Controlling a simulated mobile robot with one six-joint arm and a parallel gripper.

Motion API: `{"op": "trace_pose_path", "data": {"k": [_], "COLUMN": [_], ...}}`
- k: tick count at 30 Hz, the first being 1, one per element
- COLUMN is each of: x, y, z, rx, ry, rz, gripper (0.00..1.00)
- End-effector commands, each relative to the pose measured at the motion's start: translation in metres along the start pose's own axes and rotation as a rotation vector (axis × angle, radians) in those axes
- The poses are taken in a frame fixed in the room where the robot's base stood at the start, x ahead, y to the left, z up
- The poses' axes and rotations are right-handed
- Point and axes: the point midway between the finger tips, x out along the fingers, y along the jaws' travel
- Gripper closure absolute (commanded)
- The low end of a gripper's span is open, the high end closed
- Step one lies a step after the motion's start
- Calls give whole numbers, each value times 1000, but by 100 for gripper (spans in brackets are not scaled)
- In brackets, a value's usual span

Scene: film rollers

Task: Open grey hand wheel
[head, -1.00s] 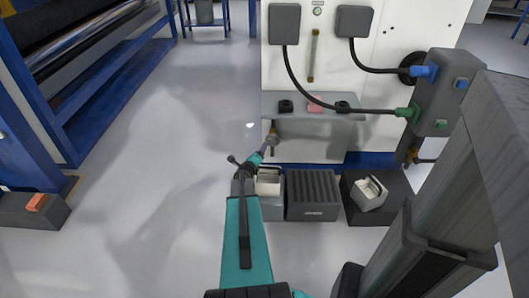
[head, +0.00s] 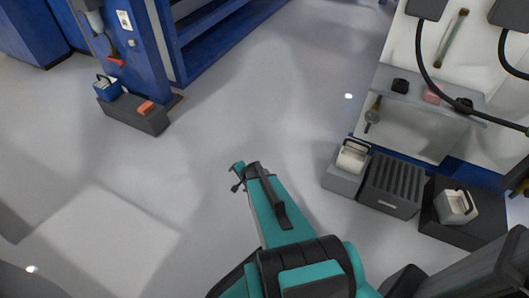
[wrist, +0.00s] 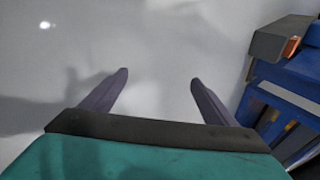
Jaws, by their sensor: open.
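The hand wheel does not show in the wrist view.
A grey bin (head: 345,178), a ribbed dark box (head: 392,185) and a dark tray (head: 455,232) stand on the floor below the shelf (head: 410,92). A dark box (head: 133,115) with an orange piece stands by the blue machine at left. The floor between is clear.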

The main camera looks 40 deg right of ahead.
Motion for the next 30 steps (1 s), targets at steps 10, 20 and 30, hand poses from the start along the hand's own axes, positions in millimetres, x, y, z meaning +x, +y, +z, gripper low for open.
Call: {"op": "trace_pose_path", "data": {"k": [10, 20, 30], "x": [-22, -83, -132], "y": [91, 193, 247], "z": [157, 233, 245], "rx": [-592, -1121, -1420], "ry": [-321, -620, -806], "rz": [279, 542, 716], "gripper": [19, 19, 19]}}
